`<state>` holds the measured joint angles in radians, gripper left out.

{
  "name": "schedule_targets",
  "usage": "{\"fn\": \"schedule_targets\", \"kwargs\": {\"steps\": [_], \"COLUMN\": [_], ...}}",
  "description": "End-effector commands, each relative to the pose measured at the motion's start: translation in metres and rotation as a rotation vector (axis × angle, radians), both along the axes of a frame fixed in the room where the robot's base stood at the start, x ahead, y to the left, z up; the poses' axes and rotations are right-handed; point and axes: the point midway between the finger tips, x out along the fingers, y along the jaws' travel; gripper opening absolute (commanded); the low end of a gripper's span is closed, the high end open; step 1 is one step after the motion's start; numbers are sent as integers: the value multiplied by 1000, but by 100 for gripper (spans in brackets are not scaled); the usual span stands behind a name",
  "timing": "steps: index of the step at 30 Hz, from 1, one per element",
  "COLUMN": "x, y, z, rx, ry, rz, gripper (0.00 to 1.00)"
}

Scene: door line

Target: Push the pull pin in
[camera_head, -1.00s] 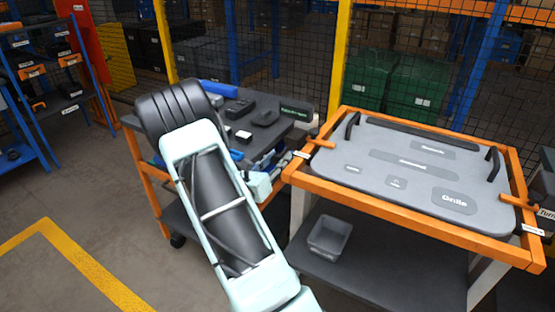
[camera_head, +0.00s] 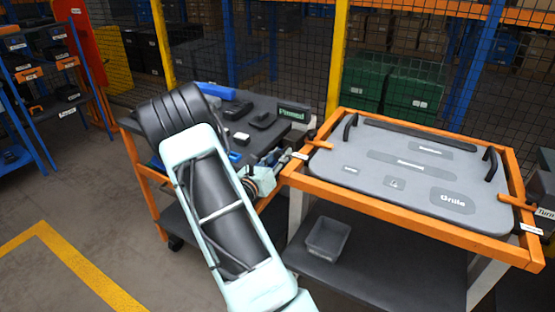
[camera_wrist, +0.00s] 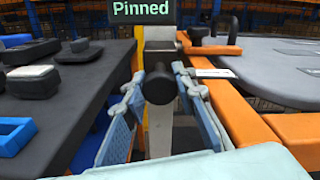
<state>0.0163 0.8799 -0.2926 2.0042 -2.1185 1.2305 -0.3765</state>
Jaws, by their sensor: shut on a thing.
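The pull pin (camera_wrist: 160,84) shows in the wrist view as a black round knob on a pale upright post (camera_wrist: 165,55). It sits between the two fingers of my gripper (camera_wrist: 160,92), which is shut on it. The exact contact is hard to see. The sign also shows in the head view (camera_head: 293,113). In the head view my gripper (camera_head: 282,157) is in the gap between the dark cart and the orange-framed cart, and the pin is too small to make out there.
The dark-topped cart (camera_head: 262,97) on the left carries several small black items and a blue one. The orange-framed cart (camera_head: 400,213) on the right bears a grey panel (camera_head: 345,140) with black handles. A grey bin (camera_head: 328,237) is on its lower shelf. A mesh fence stands behind.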

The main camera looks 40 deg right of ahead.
Motion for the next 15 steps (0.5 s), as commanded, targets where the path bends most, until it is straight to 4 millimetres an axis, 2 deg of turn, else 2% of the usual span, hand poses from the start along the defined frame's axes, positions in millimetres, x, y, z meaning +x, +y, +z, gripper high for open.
{"fn": "schedule_targets", "kwargs": {"steps": [4,5,6,15], "x": [1,1,0,0], "y": [-2,-2,-2,0], "z": [2,3,3,2], "rx": [-4,-4,-4,-3], "ry": [-3,-3,-3,-2], "rz": [-1,-1,-1,0], "gripper": [0,28,33,34]}}
